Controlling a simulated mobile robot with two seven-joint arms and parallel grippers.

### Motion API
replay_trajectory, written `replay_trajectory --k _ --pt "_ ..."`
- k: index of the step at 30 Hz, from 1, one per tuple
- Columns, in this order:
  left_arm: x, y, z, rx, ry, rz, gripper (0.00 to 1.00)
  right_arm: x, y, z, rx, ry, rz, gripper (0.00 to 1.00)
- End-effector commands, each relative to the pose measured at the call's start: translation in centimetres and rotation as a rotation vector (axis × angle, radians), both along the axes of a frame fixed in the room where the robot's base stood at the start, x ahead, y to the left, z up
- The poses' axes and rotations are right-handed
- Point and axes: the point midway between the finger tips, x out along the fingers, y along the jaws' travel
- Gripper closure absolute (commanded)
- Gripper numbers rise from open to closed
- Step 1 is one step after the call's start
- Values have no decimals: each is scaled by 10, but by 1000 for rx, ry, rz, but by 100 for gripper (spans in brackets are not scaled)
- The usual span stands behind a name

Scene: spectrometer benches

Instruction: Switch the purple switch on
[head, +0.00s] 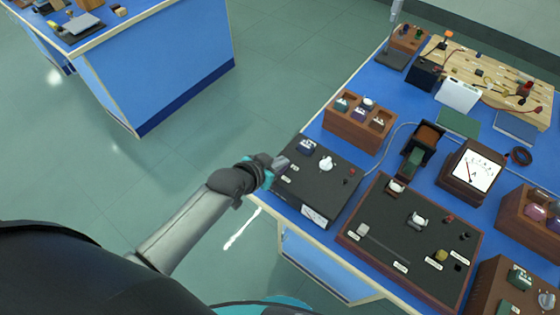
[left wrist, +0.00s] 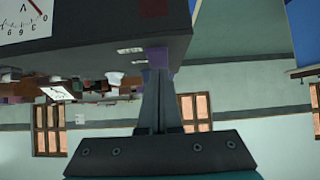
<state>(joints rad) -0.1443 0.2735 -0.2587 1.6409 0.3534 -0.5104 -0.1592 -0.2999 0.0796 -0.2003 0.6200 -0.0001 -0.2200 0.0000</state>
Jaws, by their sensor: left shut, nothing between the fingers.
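In the left wrist view, the shut fingers (left wrist: 160,80) reach up to a small purple piece (left wrist: 157,57) at the box's edge, likely the purple switch. They seem to touch or nearly touch it. Its on or off position cannot be told. My right gripper is out of view.
A dark panel (head: 395,265) with knobs lies to the right of the box. A wooden block with several coloured pieces (head: 340,130) stands behind it. A meter (head: 475,172) is farther right. The floor left of the bench is clear up to another blue bench (head: 180,70).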

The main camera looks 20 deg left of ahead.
Motion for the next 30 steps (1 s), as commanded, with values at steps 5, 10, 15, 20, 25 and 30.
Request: replay_trajectory --k 5,10,15,20,25,30 --pt "0 0 0 0 0 0 100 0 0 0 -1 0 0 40" --pt "1 -1 1 5 17 0 100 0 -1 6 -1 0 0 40" --pt "3 -1 -3 21 64 0 100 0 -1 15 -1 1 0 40" --pt "2 -1 -5 20 63 0 100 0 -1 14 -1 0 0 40" --pt "6 -2 -3 21 61 1 100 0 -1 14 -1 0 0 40" --pt "13 -5 -1 21 61 1 100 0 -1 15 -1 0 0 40"
